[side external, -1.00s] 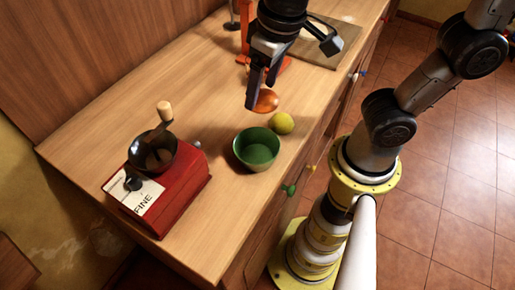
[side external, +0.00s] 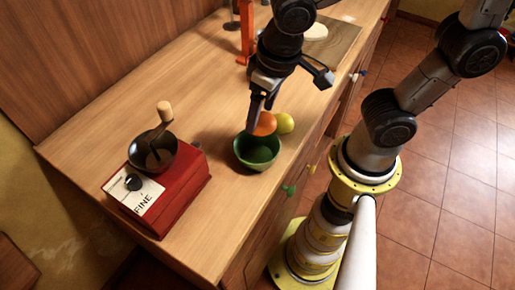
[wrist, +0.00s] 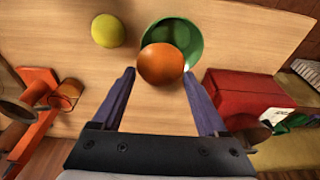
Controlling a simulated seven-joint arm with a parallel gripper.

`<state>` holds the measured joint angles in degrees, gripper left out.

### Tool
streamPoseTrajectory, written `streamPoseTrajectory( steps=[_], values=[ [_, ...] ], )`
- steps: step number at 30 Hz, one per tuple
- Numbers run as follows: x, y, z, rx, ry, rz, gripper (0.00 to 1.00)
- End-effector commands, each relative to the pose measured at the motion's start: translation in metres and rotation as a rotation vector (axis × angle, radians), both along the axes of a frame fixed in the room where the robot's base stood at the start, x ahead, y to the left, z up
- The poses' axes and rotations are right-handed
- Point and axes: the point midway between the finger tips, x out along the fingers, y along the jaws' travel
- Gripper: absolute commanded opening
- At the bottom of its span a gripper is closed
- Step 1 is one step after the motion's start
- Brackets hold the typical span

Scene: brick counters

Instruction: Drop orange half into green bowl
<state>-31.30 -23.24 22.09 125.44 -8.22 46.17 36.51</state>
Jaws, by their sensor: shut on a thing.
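The orange half (side external: 264,124) is held between the fingers of my gripper (side external: 259,117), which is shut on it. In the side view it shows at the far rim of the green bowl (side external: 257,163), overlapping that rim in the picture. In the wrist view the orange half (wrist: 162,65) sits between the fingertips (wrist: 159,74) and covers part of the green bowl (wrist: 192,32). The bowl stands upright on the counter. Its visible inside looks empty; part of it is hidden behind the orange half. The exact height above the bowl is hard to tell.
A yellow round fruit (side external: 286,123) lies on the counter beside the bowl. A red grinder (side external: 181,190) with a dark hopper stands to the left. An orange stand (side external: 246,38) and a board (side external: 340,40) are farther back. The counter's left middle is clear.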

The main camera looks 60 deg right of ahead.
Motion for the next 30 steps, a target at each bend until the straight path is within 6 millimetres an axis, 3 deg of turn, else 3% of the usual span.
streamPoseTrajectory(
  steps=[2, 3, 6, 17, 30],
  values=[
    [0.000, 0.000, 0.000, 0.000, 0.000, 0.000, 0.39],
    [0.000, 0.000, 0.000, 0.000, 0.000, 0.000, 0.83],
    [0.000, 0.000, 0.000, 0.000, 0.000, 0.000, 1.00],
    [-0.001, 0.000, 0.008, 0.001, -0.002, 0.000, 1.00],
    [-0.018, 0.001, 0.093, 0.003, -0.005, 0.002, 1.00]
  ],
)
